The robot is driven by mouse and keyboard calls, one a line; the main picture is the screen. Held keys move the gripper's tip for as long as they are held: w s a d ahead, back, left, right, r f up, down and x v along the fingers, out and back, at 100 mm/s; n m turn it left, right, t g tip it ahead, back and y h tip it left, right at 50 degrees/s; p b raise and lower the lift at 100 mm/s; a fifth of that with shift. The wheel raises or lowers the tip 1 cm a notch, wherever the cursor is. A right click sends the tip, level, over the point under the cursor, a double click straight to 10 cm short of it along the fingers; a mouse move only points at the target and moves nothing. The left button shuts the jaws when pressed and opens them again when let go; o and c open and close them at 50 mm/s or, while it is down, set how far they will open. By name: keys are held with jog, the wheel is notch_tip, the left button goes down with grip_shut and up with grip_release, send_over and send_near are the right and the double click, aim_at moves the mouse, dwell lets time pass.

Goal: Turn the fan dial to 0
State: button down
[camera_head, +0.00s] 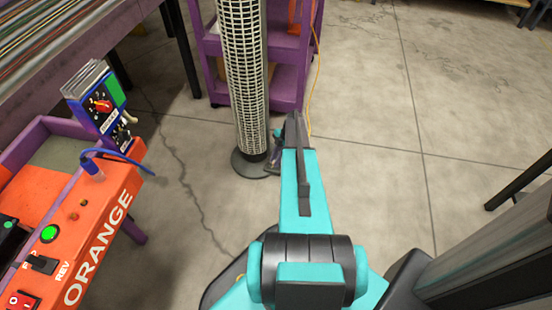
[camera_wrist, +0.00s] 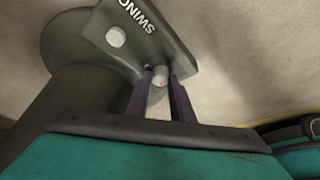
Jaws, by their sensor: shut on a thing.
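The tower fan (camera_head: 242,85) stands on the floor in the head view, with its round dark base (camera_head: 247,162) at the bottom. In the wrist view, a dark panel (camera_wrist: 165,35) lettered "SWING" carries a pale round button (camera_wrist: 116,37). The small pale fan dial (camera_wrist: 159,74) with a red mark sits at the panel's lower edge. My gripper (camera_wrist: 161,84) has one dark finger on each side of the dial and is shut on it. The dial's number scale cannot be read. In the head view my arm hides most of the gripper and the panel.
A purple shelf cart (camera_head: 288,80) stands right behind the fan, with a yellow cable (camera_head: 314,85) hanging beside it. An orange control box (camera_head: 95,225) is at the left. Open concrete floor lies to the right.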

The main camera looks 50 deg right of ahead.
jog(key=shift+w+d+n, duration=0.15)
jog(key=shift+w+n, duration=0.15)
jog(key=shift+n, duration=0.1)
jog(key=c, duration=1.6)
grip_release()
jog(key=shift+s, duration=0.1)
jog(key=p+v, duration=0.3)
jog(key=v, duration=1)
jog(key=shift+r+p, duration=0.3)
jog(key=shift+r, duration=0.1)
jog(key=shift+s+d, duration=0.1)
